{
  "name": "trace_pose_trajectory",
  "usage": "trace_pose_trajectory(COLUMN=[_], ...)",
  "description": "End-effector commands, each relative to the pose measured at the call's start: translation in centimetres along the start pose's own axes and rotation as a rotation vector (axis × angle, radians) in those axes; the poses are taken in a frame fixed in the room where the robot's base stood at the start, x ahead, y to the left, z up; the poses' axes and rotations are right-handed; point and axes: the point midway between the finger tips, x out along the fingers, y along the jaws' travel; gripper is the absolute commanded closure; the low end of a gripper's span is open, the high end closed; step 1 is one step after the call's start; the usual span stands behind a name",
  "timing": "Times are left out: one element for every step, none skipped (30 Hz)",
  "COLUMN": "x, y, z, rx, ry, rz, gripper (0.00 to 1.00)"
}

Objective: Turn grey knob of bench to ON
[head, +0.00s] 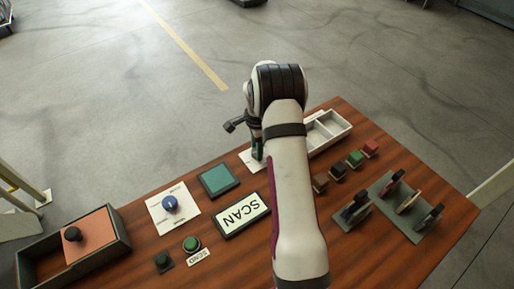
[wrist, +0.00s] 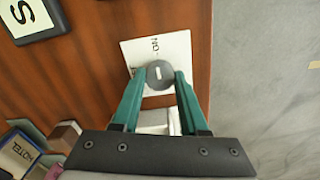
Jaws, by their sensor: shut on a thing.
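The grey knob (wrist: 160,74) is a round dial with a short pale mark on its face. It sits on a white label plate (wrist: 178,49) near the bench's far edge. Dark lettering is partly visible beside the knob, apparently ON seen turned round. My gripper (wrist: 159,78) has its two green fingers on opposite sides of the knob, shut on it. In the head view, a green finger of my gripper (head: 257,150) shows over the plate (head: 247,160), and my arm hides the knob. The wooden bench (head: 345,268) lies below.
Left of my arm are a SCAN sign (head: 240,215), a dark green screen (head: 218,180) and a blue knob (head: 170,203) on its own plate. A divided white tray (head: 346,124), small coloured blocks (head: 355,158) and a rack (head: 430,217) are on the right.

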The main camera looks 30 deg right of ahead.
Motion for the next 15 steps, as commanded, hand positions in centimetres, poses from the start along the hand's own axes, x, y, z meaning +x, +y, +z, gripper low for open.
trace_pose_trajectory(x=[-0.07,-0.07,-0.07,-0.07,-0.07,-0.07,-0.07,-0.07,-0.07,-0.07,-0.07,-0.07,-0.07,-0.07,-0.07], y=[0.01,0.01,0.01,0.01,0.01,0.01,0.01,0.01,0.01,0.01,0.01,0.01,0.01,0.01,0.01], z=[0.02,0.02,0.02,0.02,0.02,0.02,0.02,0.02,0.02,0.02,0.02,0.01,0.01,0.01,0.01], rx=[0.007,0.010,0.013,0.015,0.016,0.017,0.017,0.017,0.017,0.017,0.017,0.017,0.017,0.017,0.016], ry=[-0.001,-0.001,-0.001,-0.001,-0.001,-0.001,-0.001,-0.001,-0.001,-0.001,-0.001,-0.001,-0.001,-0.001,-0.001], rz=[0.000,0.000,0.000,0.000,0.000,0.000,0.000,0.000,0.000,0.000,0.000,0.000,0.000,0.000,0.000], gripper=[1.00,1.00,1.00,1.00,1.00,1.00,1.00,1.00,1.00,1.00,1.00,1.00,1.00,1.00,0.55])
